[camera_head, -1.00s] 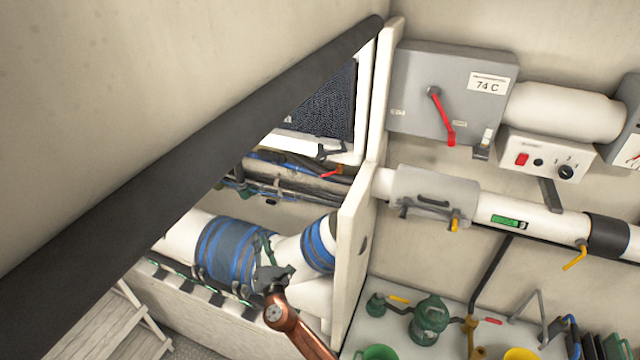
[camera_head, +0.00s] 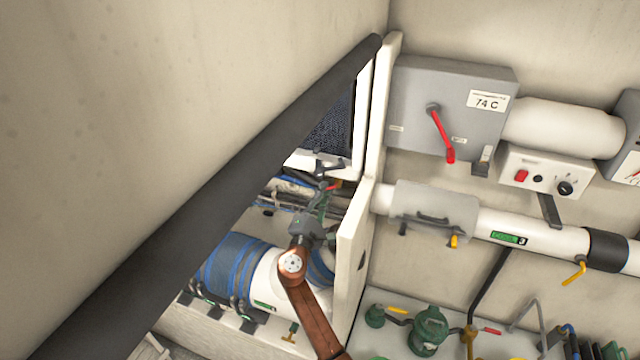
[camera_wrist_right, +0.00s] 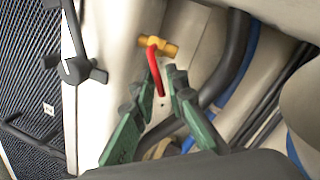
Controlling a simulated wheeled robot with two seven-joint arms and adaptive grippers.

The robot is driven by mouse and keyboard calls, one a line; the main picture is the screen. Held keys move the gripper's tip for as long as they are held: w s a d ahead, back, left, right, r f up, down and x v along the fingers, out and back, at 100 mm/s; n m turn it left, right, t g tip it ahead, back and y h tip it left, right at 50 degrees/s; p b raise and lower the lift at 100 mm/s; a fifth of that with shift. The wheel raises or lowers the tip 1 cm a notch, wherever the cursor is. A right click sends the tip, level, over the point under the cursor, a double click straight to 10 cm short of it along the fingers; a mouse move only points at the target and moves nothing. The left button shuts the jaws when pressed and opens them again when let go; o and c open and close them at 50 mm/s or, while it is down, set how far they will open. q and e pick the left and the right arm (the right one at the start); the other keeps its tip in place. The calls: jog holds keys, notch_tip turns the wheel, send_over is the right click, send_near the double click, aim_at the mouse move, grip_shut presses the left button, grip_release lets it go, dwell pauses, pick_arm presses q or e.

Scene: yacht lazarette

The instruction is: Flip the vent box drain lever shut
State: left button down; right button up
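The drain lever (camera_head: 333,186) is a small red handle below the white vent box (camera_head: 318,161) with its dark mesh. In the right wrist view the red lever (camera_wrist_right: 152,62) hangs down from a brass valve (camera_wrist_right: 158,45) on a pale surface. My right gripper (camera_head: 321,199) is just in front of the lever, and in the wrist view its green fingers (camera_wrist_right: 161,88) are parted. The lever's lower end shows between the fingertips, with narrow gaps; contact cannot be told. My left gripper is out of view.
A white partition (camera_head: 354,245) stands close to the right of my right arm. Dark hoses (camera_wrist_right: 232,58) run beside the fingers. A large hose with blue bands (camera_head: 232,268) lies below left. A black sloping beam (camera_head: 215,190) crosses in front. A grey box with another red lever (camera_head: 441,134) is at right.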

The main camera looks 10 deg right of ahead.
jog(key=shift+w+d+r, duration=0.1)
jog(key=shift+w+d, duration=0.25)
jog(key=shift+w, duration=0.1)
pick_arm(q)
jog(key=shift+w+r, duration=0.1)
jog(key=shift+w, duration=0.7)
pick_arm(e)
jog(key=shift+r, duration=0.1)
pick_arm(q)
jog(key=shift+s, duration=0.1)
pick_arm(e)
jog(key=shift+c, duration=0.6)
jog(key=shift+a, duration=0.1)
jog(key=shift+c, duration=0.8)
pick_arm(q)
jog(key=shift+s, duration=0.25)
pick_arm(e)
grip_shut()
jog(key=shift+a, duration=0.1)
